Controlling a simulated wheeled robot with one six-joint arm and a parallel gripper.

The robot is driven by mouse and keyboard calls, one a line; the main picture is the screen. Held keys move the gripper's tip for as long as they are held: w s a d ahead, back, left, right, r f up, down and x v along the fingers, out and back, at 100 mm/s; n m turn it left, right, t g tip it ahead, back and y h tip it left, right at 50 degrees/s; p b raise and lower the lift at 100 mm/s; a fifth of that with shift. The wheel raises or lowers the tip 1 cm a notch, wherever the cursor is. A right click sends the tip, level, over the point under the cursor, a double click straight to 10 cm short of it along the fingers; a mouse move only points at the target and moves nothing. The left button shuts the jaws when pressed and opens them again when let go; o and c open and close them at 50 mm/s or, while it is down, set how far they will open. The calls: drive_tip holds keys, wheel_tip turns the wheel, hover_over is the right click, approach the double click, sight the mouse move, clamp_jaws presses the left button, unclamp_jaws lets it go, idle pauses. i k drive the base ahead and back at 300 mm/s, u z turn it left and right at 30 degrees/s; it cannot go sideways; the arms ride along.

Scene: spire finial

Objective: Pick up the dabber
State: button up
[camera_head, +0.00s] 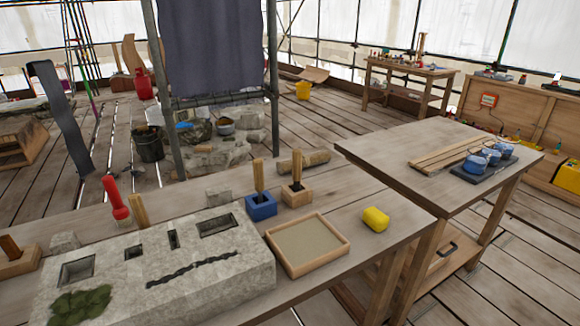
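I cannot tell for certain which thing is the dabber. A red-handled tool (115,198) with a rounded lower end stands tilted at the back edge of the stone block (200,262), on the left of the workbench. A wooden handle (140,212) stands just right of it. A blue block (261,208) holds an upright wooden handle (258,175). Right of it, a wooden block (296,197) holds another upright handle (296,170). The lower ends of these two handles are hidden in their blocks. My gripper is not in view.
The stone block has several recesses, a dark wavy groove and green moss (80,303). A shallow wooden tray (307,228) and a yellow sponge-like piece (375,219) lie to its right. A second table (385,150) bears planks and blue cups (492,153). Scaffold poles stand behind.

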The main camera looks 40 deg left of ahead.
sight(296, 153)
drive_tip(key=u, duration=0.45)
drive_tip(key=i, duration=0.75)
drive_tip(key=u, duration=1.5)
drive_tip(key=i, duration=0.65)
drive_tip(key=u, duration=0.6)
